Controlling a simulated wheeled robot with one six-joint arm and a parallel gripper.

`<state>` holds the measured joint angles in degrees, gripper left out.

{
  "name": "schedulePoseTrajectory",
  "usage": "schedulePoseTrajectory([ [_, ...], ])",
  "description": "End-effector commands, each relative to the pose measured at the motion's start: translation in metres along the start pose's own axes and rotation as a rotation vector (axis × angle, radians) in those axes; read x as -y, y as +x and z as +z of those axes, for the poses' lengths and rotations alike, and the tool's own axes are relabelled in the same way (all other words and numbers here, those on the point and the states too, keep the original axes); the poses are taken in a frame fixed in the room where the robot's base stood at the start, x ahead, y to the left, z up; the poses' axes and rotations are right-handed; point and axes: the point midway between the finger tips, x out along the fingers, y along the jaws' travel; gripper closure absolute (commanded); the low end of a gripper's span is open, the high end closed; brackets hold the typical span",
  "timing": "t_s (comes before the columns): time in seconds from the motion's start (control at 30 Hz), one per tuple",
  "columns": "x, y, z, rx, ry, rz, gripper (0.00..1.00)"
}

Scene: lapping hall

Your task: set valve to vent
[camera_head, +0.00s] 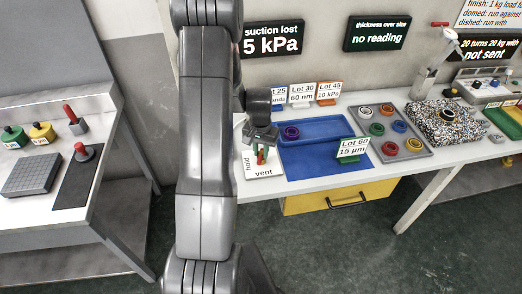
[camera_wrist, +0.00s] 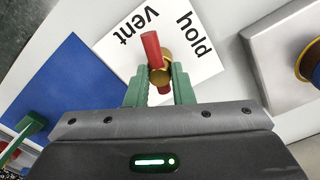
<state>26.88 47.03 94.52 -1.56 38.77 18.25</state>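The valve has a red lever and a brass hub (camera_wrist: 161,76) and sits on a white card (camera_wrist: 208,64) printed "hold" and "vent". In the wrist view the red lever (camera_wrist: 151,48) points up toward the gap between the words, nearer "vent". My gripper (camera_wrist: 160,88) has green fingers standing apart on either side of the hub and the lever's lower end; I see no clear contact. In the head view my gripper (camera_head: 261,152) is low over the card (camera_head: 262,171), and the fingers partly hide the valve.
Small lot signs (camera_head: 302,93) stand behind. A grey tray of rings (camera_head: 415,146) is farther right.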

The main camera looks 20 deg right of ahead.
Motion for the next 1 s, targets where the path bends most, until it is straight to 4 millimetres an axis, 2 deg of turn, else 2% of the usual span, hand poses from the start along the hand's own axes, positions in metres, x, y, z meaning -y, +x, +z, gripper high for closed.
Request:
schedulePoseTrajectory([
  [0.17, 0.0000, 0.0010, -0.0003, -0.001, -0.022, 0.000, 1.00],
  [0.6, -0.0005, 0.0008, -0.0005, -0.009, -0.355, 0.000, 1.00],
  [1.0, -0.0007, -0.0008, -0.0004, -0.008, -0.390, 0.001, 1.00],
])
